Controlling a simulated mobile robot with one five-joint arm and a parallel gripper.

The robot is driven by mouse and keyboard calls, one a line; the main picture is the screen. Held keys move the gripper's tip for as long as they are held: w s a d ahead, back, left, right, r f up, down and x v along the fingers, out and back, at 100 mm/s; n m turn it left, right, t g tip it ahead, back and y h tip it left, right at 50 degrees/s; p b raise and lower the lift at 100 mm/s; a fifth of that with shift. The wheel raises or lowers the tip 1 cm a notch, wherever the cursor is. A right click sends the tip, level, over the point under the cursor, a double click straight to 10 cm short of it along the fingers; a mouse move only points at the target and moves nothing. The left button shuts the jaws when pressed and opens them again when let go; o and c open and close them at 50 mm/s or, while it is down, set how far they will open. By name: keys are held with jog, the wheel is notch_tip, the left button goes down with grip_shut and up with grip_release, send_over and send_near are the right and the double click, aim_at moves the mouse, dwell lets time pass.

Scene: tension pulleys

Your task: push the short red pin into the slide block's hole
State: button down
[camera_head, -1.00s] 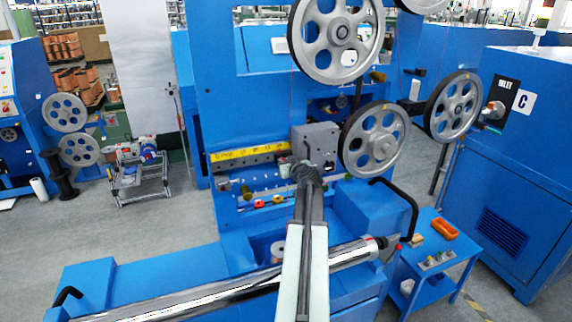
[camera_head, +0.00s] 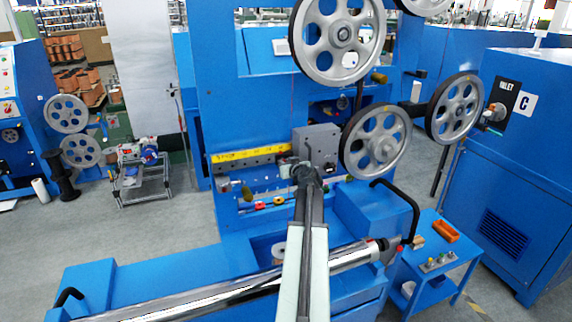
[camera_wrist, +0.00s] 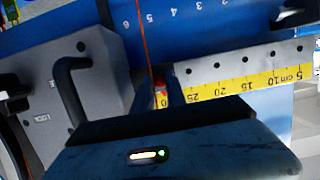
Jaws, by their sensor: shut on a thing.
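The grey slide block (camera_head: 318,136) sits on the rail at the right end of the yellow ruler (camera_head: 250,154). In the wrist view the slide block (camera_wrist: 90,85) fills the left side, with a dark bent handle. My gripper (camera_wrist: 161,88) is shut on the short red pin (camera_wrist: 160,96), little of which shows between the dark fingers. In the head view my gripper (camera_head: 300,165) is just in front of the block's lower left part. The block's hole and the pin's tip are hidden, so I cannot tell whether they touch.
A thin orange-red wire (camera_wrist: 143,40) runs upward close by my fingers. Large grey pulleys (camera_head: 375,142) hang right of the block. A silver cylinder (camera_head: 220,293) lies across the front.

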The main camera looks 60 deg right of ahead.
jog(key=c, duration=1.3)
grip_release()
jog(key=p+v, duration=0.2)
jog(key=v, duration=0.5)
jog(key=shift+s+a+r, duration=0.15)
jog(key=shift+s+a, duration=0.1)
